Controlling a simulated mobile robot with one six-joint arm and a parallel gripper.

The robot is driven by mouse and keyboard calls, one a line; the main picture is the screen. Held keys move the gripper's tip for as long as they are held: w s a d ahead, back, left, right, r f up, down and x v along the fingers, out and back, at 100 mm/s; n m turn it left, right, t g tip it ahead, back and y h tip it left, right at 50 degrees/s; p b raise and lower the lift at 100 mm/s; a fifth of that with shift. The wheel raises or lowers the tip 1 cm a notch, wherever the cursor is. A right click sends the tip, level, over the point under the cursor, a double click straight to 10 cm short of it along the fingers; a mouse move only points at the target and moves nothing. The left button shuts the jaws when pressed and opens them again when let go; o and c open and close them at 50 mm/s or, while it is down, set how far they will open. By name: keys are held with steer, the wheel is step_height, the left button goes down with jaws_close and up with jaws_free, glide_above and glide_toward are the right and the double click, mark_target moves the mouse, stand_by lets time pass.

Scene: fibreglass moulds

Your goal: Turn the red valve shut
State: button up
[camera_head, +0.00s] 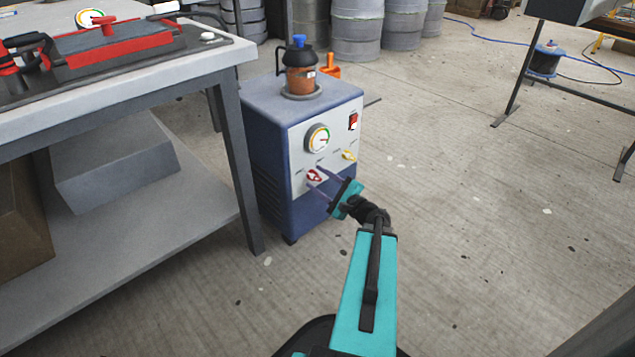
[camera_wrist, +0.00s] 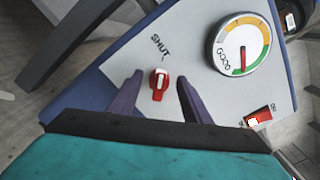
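The red valve (camera_head: 313,175) is a small red knob with a pale stripe, low on the white front panel of the blue pump unit (camera_head: 262,135). In the wrist view, the red valve (camera_wrist: 159,85) has its handle roughly upright in the picture, with the word SHUT printed above it. My gripper (camera_head: 315,177) is open in front of the panel. In the wrist view, its two purple fingers (camera_wrist: 159,80) stand on either side of the valve, with clear gaps to it. I cannot tell how far the fingertips are from the panel.
The panel also bears a round gauge (camera_head: 318,139), a red switch (camera_head: 353,121) and a yellow valve (camera_head: 349,155). A jar with a blue lid (camera_head: 300,70) stands on top. A workbench (camera_head: 130,83) is close on the left. The floor to the right is open.

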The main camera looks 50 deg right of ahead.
steer(key=shift+s, duration=0.1)
steer(key=shift+s, duration=0.1)
steer(key=s+p, duration=0.6)
steer(key=s, duration=0.7)
steer(key=shift+s+a, duration=0.25)
steer(key=shift+a, duration=0.2)
stand_by(0.3)
